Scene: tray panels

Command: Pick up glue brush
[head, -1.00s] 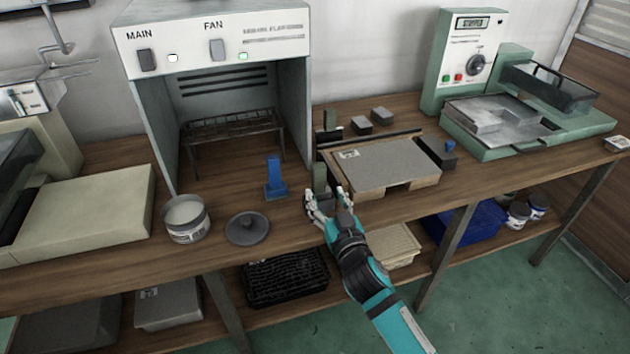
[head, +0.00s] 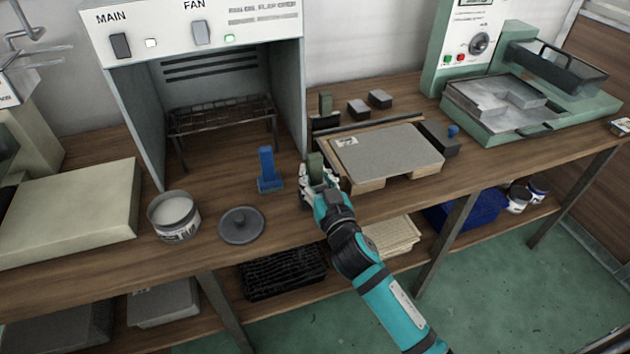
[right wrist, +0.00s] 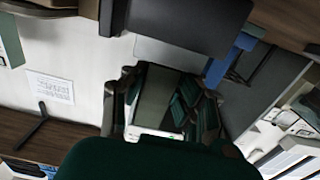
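A blue upright piece on a flat blue base (head: 267,168), which looks like a brush in a stand, is on the bench left of my right gripper. It shows in the right wrist view as a blue shape (right wrist: 230,58). A grey-green upright block (head: 315,163) stands at my right gripper (head: 318,182). In the right wrist view the fingers (right wrist: 160,105) are apart, one on each side of a grey-green piece; I cannot tell whether they touch it. Which upright piece is the glue brush is not clear. My left gripper is not in view.
An open pot (head: 174,216) and its dark lid (head: 241,226) sit at the front left. A fume hood (head: 290,110) stands behind. A panel on a wooden frame (head: 385,155) lies right of my gripper. A green machine (head: 520,110) is at the far right.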

